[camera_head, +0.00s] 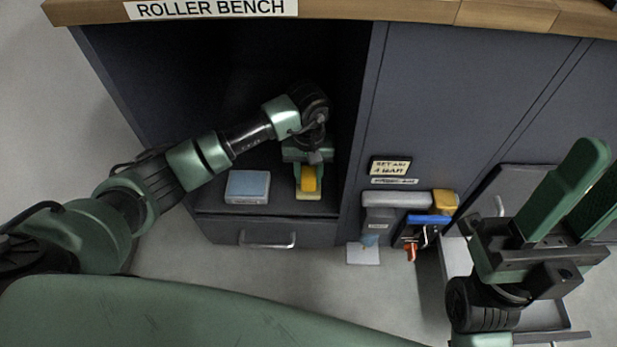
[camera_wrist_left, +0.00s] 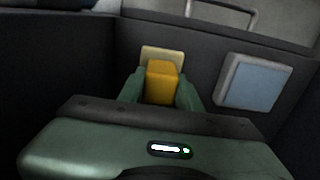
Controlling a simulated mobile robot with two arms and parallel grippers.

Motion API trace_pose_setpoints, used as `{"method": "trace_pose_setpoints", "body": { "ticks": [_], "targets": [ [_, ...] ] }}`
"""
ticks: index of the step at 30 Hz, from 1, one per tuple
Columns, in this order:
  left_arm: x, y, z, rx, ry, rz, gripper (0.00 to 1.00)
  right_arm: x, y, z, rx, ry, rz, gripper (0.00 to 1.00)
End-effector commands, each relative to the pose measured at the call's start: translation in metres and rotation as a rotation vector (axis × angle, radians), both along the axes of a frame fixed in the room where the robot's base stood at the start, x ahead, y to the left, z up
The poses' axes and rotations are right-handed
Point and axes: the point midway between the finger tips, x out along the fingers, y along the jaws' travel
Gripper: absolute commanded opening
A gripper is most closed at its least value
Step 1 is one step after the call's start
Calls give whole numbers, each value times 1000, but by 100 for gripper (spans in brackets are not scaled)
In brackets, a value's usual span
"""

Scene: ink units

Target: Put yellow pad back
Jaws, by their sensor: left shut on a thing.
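The yellow pad (camera_head: 309,179) is inside the open compartment of the dark bench, near its front edge and right wall. My left gripper (camera_head: 308,166) reaches in from above and is shut on it. In the left wrist view the yellow pad (camera_wrist_left: 161,84) stands between the two green fingers of my left gripper (camera_wrist_left: 160,96). A pale yellow base (camera_head: 308,195) shows under the pad, and I cannot tell whether they touch. My right gripper (camera_head: 565,205) is at the right with its two green fingers pointing up and a gap between them, nothing between them.
A blue pad (camera_head: 248,186) on a pale base lies left of the yellow pad. A drawer with a handle (camera_head: 267,241) is below. A grey wall unit (camera_head: 396,200) with a blue clamp and small tools is to the right. The wooden bench top (camera_head: 370,11) overhangs above.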

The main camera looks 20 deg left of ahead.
Motion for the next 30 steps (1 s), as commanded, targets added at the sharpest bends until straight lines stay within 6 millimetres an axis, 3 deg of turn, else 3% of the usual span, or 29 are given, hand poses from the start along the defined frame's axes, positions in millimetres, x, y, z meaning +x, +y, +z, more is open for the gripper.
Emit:
{"method": "trace_pose_setpoints", "body": {
  "ticks": [1,12,13,15,25,30],
  "targets": [
    [0,0,-8,-1,1,0,0,0,0,-2,0,-7,-1,34],
    [1,0,-12,1,-2,-1,0,1,0,-3,-2,-8,0,34],
    [0,0,-11,1,-2,-1,40,2,1,-1,-2,-9,0,34],
    [0,0,-11,-1,-1,0,56,2,1,1,-3,-13,0,34],
    [0,0,-9,-1,0,-1,56,1,0,3,-2,-17,-1,34],
    [1,0,11,0,-4,0,56,-2,-1,11,4,-19,-1,34]
  ]
}}
